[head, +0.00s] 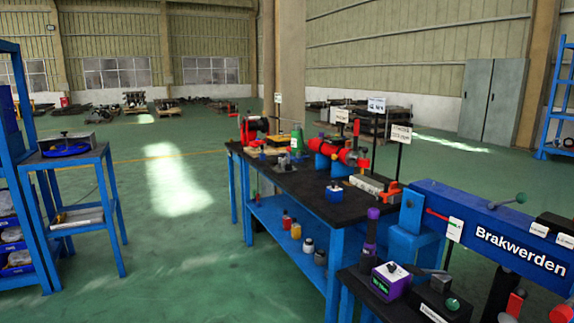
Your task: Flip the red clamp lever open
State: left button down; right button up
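Several red parts show in the head view, and I cannot tell for sure which is the clamp lever. An orange-red clamp-like part (389,191) sits at the right end of a pale block on the long black-topped bench. A thin red bar (437,214) lies against the blue beam marked "Brakwerden". A red upright piece (515,304) stands near the lower right edge and is partly cut off by the frame. The parts are too small to tell whether any lever is open or shut. Neither of my grippers is in view.
The long blue bench (292,187) holds a red cylinder (341,152), a green bottle (296,141) and sign posts. A purple box (392,282) stands on the near bench. A blue side table (76,159) and shelving stand left. Green floor between them is clear.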

aim_at(289, 148)
jog(key=u, duration=0.8)
jog(key=i, duration=3.5)
jog(key=z, duration=1.6)
jog(key=i, duration=0.7)
jog(key=z, duration=0.55)
